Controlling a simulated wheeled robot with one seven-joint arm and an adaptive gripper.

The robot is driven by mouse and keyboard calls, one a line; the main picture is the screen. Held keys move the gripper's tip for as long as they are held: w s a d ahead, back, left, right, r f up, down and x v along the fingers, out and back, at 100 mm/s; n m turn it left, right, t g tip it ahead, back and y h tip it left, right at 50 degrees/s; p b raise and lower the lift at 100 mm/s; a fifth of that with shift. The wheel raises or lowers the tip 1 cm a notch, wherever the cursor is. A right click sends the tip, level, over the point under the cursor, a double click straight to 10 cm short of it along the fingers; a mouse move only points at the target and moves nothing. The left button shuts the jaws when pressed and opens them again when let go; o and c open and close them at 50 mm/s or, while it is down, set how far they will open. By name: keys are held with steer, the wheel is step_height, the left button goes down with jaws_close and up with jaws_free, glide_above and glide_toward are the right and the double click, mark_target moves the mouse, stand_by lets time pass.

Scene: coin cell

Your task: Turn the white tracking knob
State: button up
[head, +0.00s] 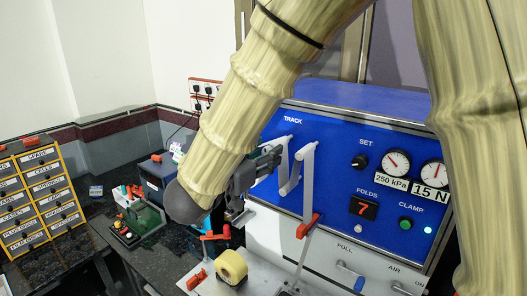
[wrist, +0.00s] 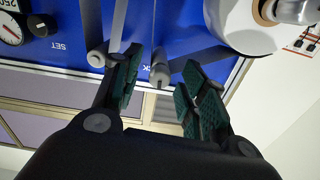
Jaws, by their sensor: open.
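The blue machine panel (head: 330,150) carries the word TRACK at its upper left. In the wrist view, a short pale grey-white cylinder (wrist: 160,73) with a dark slot sits beside that lettering; it looks like the tracking knob. My gripper (wrist: 162,62) is open, with one dark green-padded finger on each side of this cylinder. Gaps show on both sides, so I see no contact. In the head view my gripper (head: 268,160) is at the panel's left end, and my arm and gripper hide most of that area.
Grey strips (head: 308,180) run over rollers close to the right of my gripper. A large white roll (wrist: 240,25) is close by in the wrist view. A yellow tape roll (head: 231,266) and red-handled parts stand below. Gauges (head: 397,162) are at right, labelled drawers (head: 40,195) at left.

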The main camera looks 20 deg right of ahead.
steer(key=shift+c, duration=0.4)
jaws_close()
steer(key=shift+f+m+b, duration=0.2)
steer(key=shift+m+b, duration=0.2)
steer(key=shift+b, duration=0.55)
steer(key=shift+r, duration=0.15)
steer(key=shift+o, duration=0.4)
jaws_free()
